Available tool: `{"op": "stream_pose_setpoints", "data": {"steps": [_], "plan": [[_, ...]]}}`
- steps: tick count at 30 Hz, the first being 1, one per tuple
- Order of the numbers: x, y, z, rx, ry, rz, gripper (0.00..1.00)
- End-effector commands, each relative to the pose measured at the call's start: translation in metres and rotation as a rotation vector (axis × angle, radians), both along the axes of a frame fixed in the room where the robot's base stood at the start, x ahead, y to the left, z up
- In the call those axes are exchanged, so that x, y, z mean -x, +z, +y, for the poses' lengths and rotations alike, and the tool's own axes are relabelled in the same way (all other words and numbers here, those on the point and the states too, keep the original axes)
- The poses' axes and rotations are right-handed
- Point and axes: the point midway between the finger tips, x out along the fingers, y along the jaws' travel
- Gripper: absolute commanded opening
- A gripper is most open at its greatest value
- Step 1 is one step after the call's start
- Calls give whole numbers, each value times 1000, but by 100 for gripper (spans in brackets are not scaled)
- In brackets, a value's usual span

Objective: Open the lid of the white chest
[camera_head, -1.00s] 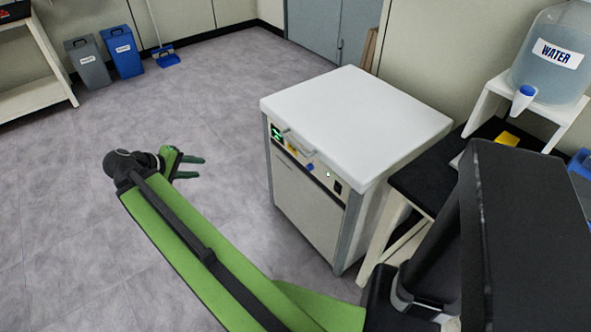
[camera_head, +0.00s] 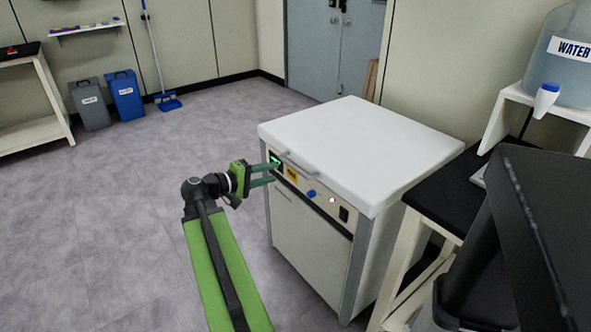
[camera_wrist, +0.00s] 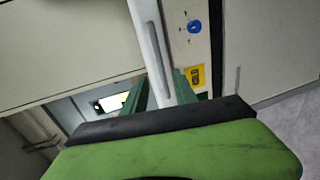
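The white chest (camera_head: 308,238) stands right of centre, with its thick white lid (camera_head: 360,145) lying flat and closed. A grey bar handle (camera_head: 300,164) runs along the lid's front edge. My gripper (camera_head: 271,174) is open at the chest's front, near the handle's left end, its green fingers pointing at the chest. In the wrist view, the handle (camera_wrist: 153,45) reaches down into the gap between the two fingers (camera_wrist: 160,88). The fingers look apart from each other. The black and green gripper body hides their bases, and I cannot tell whether they touch the handle.
The front panel has a lit display, a yellow label (camera_head: 292,175) and a blue knob (camera_head: 311,194). A black-topped table (camera_head: 436,204) with a water jug (camera_head: 570,60) stands close on the right. The floor left of the chest is clear.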

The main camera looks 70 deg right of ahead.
Motion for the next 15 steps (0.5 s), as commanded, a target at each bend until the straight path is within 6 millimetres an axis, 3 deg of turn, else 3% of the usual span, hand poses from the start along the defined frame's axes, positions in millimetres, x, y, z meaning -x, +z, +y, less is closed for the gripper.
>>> {"op": "stream_pose_setpoints", "data": {"steps": [9,15], "plan": [[41,-17,-64,0,-2,0,34],[53,-21,-83,0,0,0,34]]}}
